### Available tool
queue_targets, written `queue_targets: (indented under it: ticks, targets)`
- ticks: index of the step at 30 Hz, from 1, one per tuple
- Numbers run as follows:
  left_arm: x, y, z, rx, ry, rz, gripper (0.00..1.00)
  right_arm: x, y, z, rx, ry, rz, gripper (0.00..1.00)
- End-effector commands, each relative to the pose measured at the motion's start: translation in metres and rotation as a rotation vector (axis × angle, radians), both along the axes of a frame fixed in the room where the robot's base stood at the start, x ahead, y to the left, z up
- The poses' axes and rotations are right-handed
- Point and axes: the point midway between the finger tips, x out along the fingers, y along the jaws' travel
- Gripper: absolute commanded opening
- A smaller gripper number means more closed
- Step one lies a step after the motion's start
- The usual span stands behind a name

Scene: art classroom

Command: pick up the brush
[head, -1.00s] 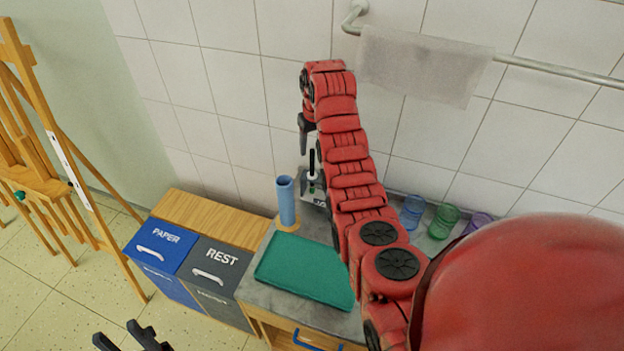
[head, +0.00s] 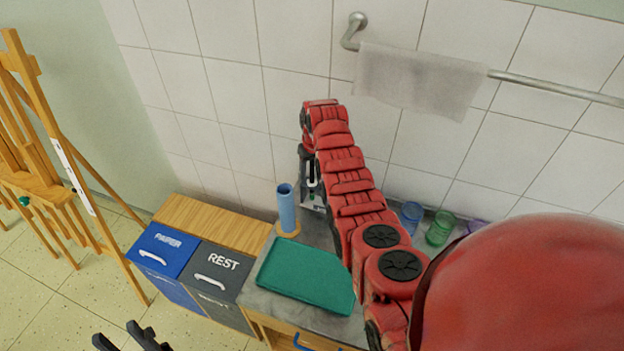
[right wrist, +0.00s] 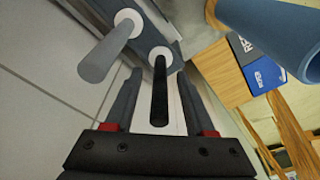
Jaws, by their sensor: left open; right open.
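Two upright handles stand in a grey holder (right wrist: 152,20) by the wall, each with a white collar. One is a black handle (right wrist: 160,98), the other a grey handle (right wrist: 108,50). I cannot tell from their tops which is the brush. My right gripper (right wrist: 160,85) is open, with its fingers either side of the black handle, which seems not gripped. In the head view, my right gripper (head: 309,172) is over the holder (head: 314,203) and partly hides the handles. My left gripper (head: 133,341) is open and empty at the bottom left, away from the counter.
A blue cylinder (head: 287,208) stands just left of the holder. A green tray (head: 305,275) lies on the grey counter (head: 265,298). Coloured cups (head: 440,228) stand right of my right arm. Blue (head: 163,250) and grey (head: 217,272) bins are left. A towel (head: 418,80) hangs above.

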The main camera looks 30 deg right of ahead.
Motion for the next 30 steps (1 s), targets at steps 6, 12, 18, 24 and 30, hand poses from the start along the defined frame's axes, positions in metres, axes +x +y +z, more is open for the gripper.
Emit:
queue_targets:
  ticks: [6,12,18,24,30]
  targets:
    - [0.000,0.000,0.000,0.000,0.000,0.000,0.45,0.000,0.000,0.000,0.000,0.000,0.000,0.24]
    - [0.000,0.000,0.000,0.000,0.000,0.000,0.45,0.000,0.000,0.000,0.000,0.000,0.000,0.00]
    - [0.000,0.000,0.000,0.000,0.000,0.000,0.45,0.000,0.000,0.000,0.000,0.000,0.000,0.00]
    - [0.000,0.000,-0.001,0.000,0.000,0.000,0.45,0.000,0.000,0.001,0.000,-0.001,0.000,0.00]
    - [0.000,0.000,-0.009,0.000,0.000,0.000,0.45,0.000,0.000,0.011,0.000,-0.001,0.000,0.00]
